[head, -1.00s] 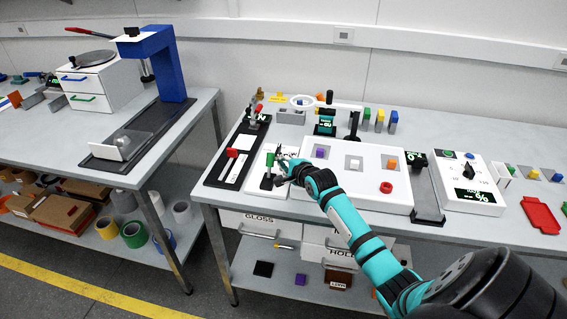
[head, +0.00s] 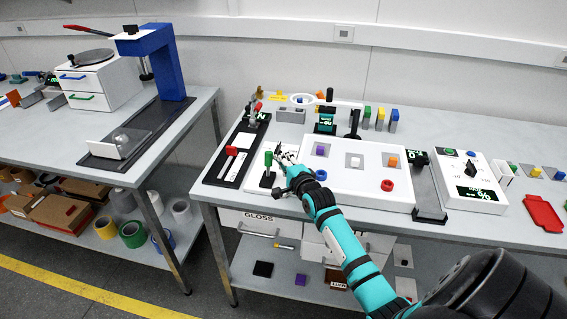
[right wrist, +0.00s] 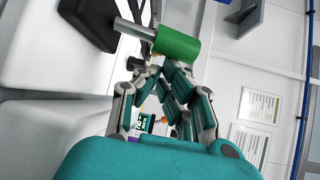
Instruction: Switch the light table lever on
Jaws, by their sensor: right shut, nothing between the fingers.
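The lever has a green cylindrical grip (head: 268,159) on a thin stem above a black base (head: 267,180), at the left end of the white light table (head: 345,195). The lever stands roughly upright. My right gripper (head: 281,154) is shut and empty, just right of the green grip. In the right wrist view the green grip (right wrist: 178,45) and its grey rod lie across the tips of my right gripper (right wrist: 160,68); I cannot tell whether they touch. My left gripper is out of view.
Purple (head: 320,150), white and orange blocks and a red ring (head: 387,185) sit on the light table. A black tray with a red-topped part (head: 231,151) lies left of the lever. A white dial box (head: 470,180) stands to the right.

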